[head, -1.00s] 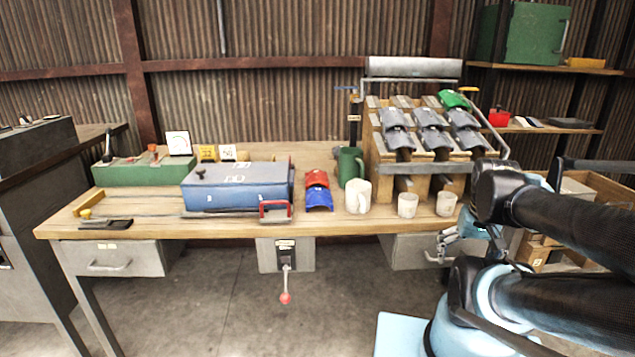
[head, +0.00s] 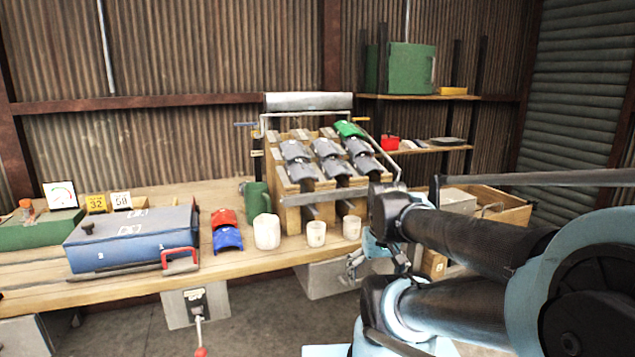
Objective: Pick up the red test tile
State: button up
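The red test tile (head: 223,217) is a small curved tile on the workbench (head: 130,283), right of the blue case. A blue tile (head: 228,239) lies directly in front of it, close against it. My gripper (head: 354,268) shows small and partly hidden by my arm, in front of the bench edge below the right white cup. It is well to the right of the red tile and apart from it. I cannot make out whether its fingers are open or shut.
Left of the tiles is a blue case (head: 130,238) with a red handle. Right of them stand a green mug (head: 257,203), a white jug (head: 267,232) and two white cups (head: 316,234). A sloped wooden rack (head: 292,216) holds several grey tiles and a green one.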

aim_at(222, 216)
jog(key=z, duration=1)
jog(key=k, duration=1.35)
jog(key=u, duration=1.1)
jog(key=i, duration=1)
jog(key=z, duration=0.05)
